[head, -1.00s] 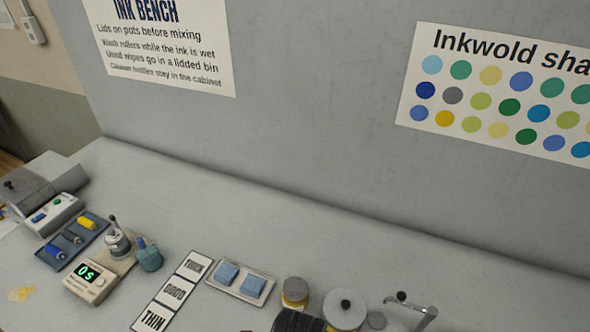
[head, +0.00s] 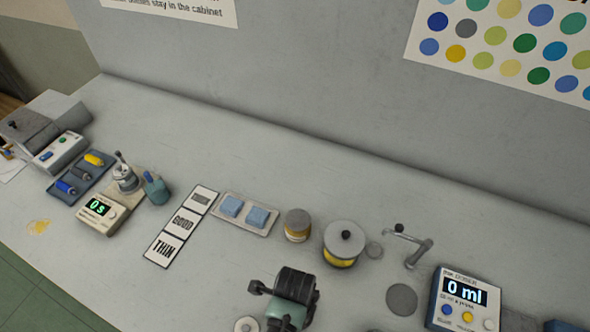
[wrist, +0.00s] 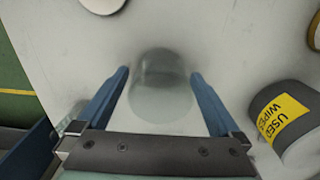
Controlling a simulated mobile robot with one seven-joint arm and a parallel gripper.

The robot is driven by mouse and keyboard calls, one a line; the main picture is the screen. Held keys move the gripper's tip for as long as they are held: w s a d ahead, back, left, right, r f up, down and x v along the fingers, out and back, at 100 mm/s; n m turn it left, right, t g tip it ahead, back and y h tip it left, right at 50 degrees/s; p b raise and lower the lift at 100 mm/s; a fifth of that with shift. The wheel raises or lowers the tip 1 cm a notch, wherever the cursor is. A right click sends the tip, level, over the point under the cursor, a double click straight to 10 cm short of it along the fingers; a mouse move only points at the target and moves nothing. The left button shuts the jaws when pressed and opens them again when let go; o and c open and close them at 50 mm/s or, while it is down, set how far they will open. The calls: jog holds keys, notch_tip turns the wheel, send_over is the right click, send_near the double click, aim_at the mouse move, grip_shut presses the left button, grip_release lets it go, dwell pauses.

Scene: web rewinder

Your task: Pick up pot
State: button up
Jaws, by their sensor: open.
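In the wrist view a round, translucent grey-green pot (wrist: 160,100) stands on the pale bench top, between the two blue fingers of my gripper (wrist: 160,74). The fingers are spread, with a visible gap on each side of the pot, and do not hold it. The near part of the pot is close to the gripper's dark crossbar. In the head view I cannot make out this pot; part of my arm covers the bench's front middle there, and my fingers are hidden.
A grey bin marked USED WIPES (wrist: 290,115) is close on the right. In the head view, a lidded yellow-banded container (head: 342,257), a jar (head: 297,228), a sponge tray (head: 243,208) and a 0 ml display unit (head: 464,300) stand on the bench. Its back strip is clear.

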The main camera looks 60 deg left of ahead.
jog(key=shift+f, duration=0.3)
jog(key=shift+c, duration=0.3)
jog(key=c, duration=1.2)
jog(key=shift+r, duration=0.1)
jog(key=shift+c, duration=0.2)
